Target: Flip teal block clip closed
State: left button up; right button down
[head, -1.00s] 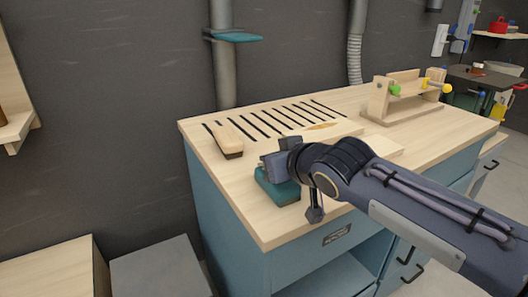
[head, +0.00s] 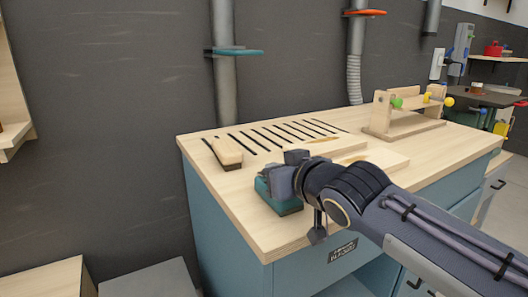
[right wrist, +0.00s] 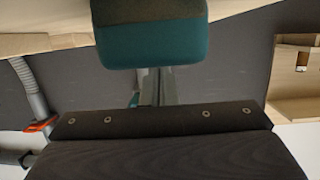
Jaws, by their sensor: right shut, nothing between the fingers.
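The teal block (head: 284,202), with a dark base, sits on the wooden bench near its front left edge. In the right wrist view, the teal block (right wrist: 155,45) fills the top middle, its dark part uppermost. Any clip on it is hidden or too small to make out. My right gripper (head: 276,172) is shut and empty at the block's upper side, covering part of it. Its grey fingers (right wrist: 155,85) show just below the block in the wrist view; I cannot tell whether they touch it. My left gripper is out of view.
Flat boards (head: 370,158) lie behind my right arm, and a wooden jig (head: 405,112) stands farther back. A teal gate (head: 236,52) is on the wall pipe.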

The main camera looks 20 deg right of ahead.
jog(key=shift+w+r+p, duration=0.1)
jog(key=shift+r+p, duration=0.35)
jog(key=shift+r, duration=0.05)
jog(key=r+p, duration=0.1)
jog(key=r, duration=0.1)
jog(key=r+p, duration=0.1)
jog(key=shift+w+r+p, duration=0.25)
jog(key=shift+p, duration=0.1)
jog(key=r+p+v, duration=0.1)
jog(key=v, duration=0.8)
jog(key=shift+s+p, duration=0.3)
